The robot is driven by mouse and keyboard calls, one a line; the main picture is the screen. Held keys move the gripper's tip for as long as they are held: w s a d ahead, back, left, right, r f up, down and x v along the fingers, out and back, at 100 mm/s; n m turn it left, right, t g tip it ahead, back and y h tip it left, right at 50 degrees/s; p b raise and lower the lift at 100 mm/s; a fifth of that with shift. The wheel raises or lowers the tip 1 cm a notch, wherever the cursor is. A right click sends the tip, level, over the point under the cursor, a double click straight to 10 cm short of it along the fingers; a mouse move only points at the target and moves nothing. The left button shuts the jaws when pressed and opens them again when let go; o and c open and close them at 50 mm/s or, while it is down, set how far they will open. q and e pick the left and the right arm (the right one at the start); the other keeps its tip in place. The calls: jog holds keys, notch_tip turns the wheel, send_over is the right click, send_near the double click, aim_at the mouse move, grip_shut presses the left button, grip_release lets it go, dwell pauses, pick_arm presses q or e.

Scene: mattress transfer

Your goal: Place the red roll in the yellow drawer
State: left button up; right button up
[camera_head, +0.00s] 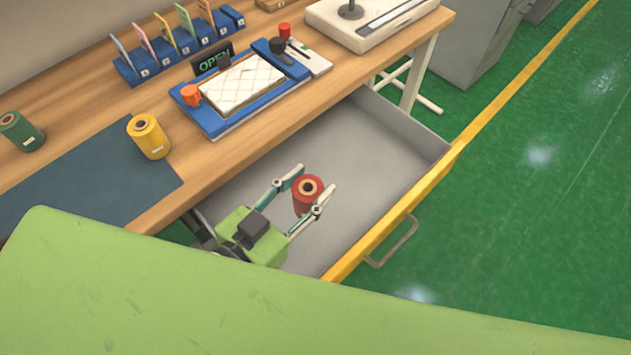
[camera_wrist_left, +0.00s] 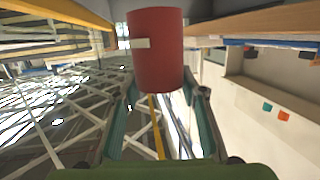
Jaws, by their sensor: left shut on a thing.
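The red roll (camera_head: 307,193) is between the fingers of my left gripper (camera_head: 308,190), which is shut on it. In the head view the roll stands upright over the inside of the open yellow-fronted drawer (camera_head: 398,226). Its height above the drawer floor is hard to tell. In the left wrist view the red roll (camera_wrist_left: 157,50) fills the upper middle, with a pale label on its side, between the two fingers (camera_wrist_left: 160,100). My right gripper is in neither view.
The drawer's grey floor looks empty. On the wooden table are a yellow roll (camera_head: 148,137), a green roll (camera_head: 21,131), a dark blue mat (camera_head: 90,185), a blue tray with a white pad (camera_head: 243,84) and a blue card rack (camera_head: 180,47). The drawer handle (camera_head: 392,243) sticks out over the green floor.

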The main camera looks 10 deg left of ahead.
pick_arm(q)
jog(key=shift+d+r, duration=0.1)
jog(key=shift+r, duration=0.05)
jog(key=shift+w+b, duration=0.3)
jog(key=shift+b, duration=0.1)
jog(key=shift+w+f+b, duration=0.5)
jog(key=shift+w+f, duration=0.05)
jog(key=shift+w, duration=0.2)
jog(key=shift+w+a+f, duration=0.35)
jog(key=shift+w+f, duration=1.55)
jog(key=shift+f, duration=0.05)
jog(key=shift+w+a+f, duration=0.3)
jog(key=shift+w+f, duration=1.65)
jog(key=shift+w+a+f, duration=0.35)
jog(key=shift+w+f, duration=1.55)
jog(key=shift+f, duration=0.05)
